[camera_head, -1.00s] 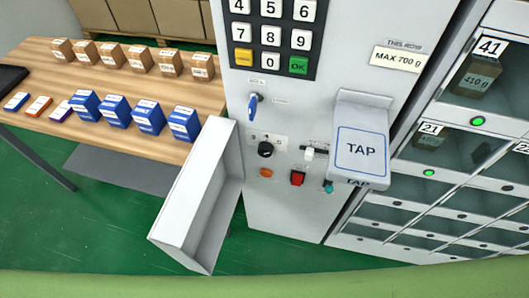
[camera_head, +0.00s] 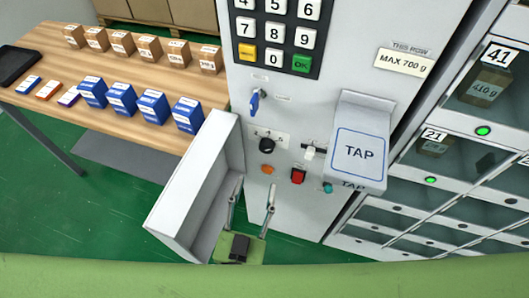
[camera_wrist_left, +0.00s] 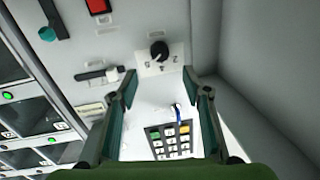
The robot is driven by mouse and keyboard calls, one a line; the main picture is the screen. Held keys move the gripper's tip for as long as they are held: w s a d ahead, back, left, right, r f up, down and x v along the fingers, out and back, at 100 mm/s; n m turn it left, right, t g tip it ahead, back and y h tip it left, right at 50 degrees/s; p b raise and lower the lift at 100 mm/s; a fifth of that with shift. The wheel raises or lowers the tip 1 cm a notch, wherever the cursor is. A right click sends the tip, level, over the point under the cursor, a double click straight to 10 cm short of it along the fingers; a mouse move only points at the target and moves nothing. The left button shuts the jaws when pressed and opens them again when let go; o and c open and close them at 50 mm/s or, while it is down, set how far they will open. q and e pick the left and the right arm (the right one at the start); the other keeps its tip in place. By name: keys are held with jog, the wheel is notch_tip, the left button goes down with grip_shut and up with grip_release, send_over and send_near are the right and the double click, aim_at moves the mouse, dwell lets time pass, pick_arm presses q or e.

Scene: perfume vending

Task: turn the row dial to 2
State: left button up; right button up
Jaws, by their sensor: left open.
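The row dial (camera_head: 267,145) is a small black knob on a pale plate on the front of the white machine (camera_head: 285,200), below the keypad. It also shows in the left wrist view (camera_wrist_left: 159,50), top centre, upside down. My left gripper (camera_head: 254,188) is open and empty, below the dial in the head view. In the left wrist view its two fingers (camera_wrist_left: 159,75) stand either side of the dial, apart from it. My right gripper is not in view.
A white open tray (camera_head: 200,185) juts out just left of my left gripper. A TAP pad (camera_head: 358,150) sticks out to the right. A red button (camera_head: 298,176), an orange button (camera_head: 267,170), a slider (camera_head: 311,153) and a blue key (camera_head: 255,102) sit close around the dial.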

aim_at(266, 150)
pick_arm(q)
jog(key=p+x, duration=0.1)
jog(key=x, duration=1)
jog(key=shift+s+f, duration=0.1)
jog(key=c, duration=1.1)
